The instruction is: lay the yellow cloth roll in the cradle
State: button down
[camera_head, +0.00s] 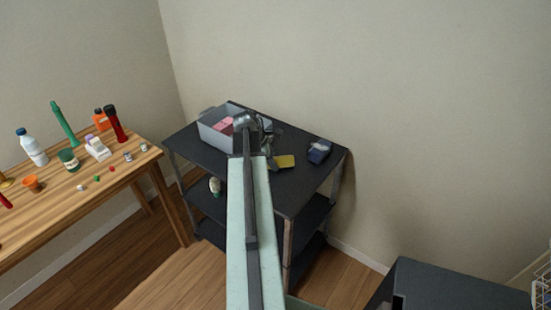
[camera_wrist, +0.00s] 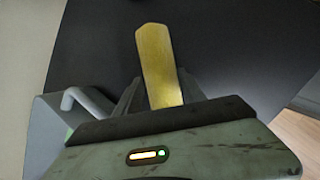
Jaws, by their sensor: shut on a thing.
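The yellow cloth roll (camera_wrist: 157,62) sticks out lengthwise from between the jaws of my gripper (camera_wrist: 160,92) in the wrist view. The jaws are shut on its near end, and its far end points away over the dark shelf top. In the head view the roll (camera_head: 286,161) shows as a small yellow piece to the right of my gripper (camera_head: 270,158), over the black top. I cannot tell whether it touches the surface. I cannot make out a cradle for certain; my arm hides part of the top.
The black shelf unit (camera_head: 300,190) carries a grey bin (camera_head: 222,139) with pink things at left and a dark blue object (camera_head: 319,150) at right. A wooden table (camera_head: 100,205) with bottles and small items stands at left. The top's front right is clear.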

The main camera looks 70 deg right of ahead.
jog(key=shift+f, duration=0.2)
jog(key=c, duration=1)
grip_release()
jog(key=shift+r, duration=0.1)
jog(key=shift+o, duration=0.2)
jog(key=shift+r+p, duration=0.4)
jog(key=shift+r, duration=0.1)
jog(key=p+v, duration=1)
jog(key=v, duration=0.1)
jog(key=shift+a, duration=0.15)
jog(key=shift+w+r, duration=0.1)
jog(key=shift+w, duration=0.05)
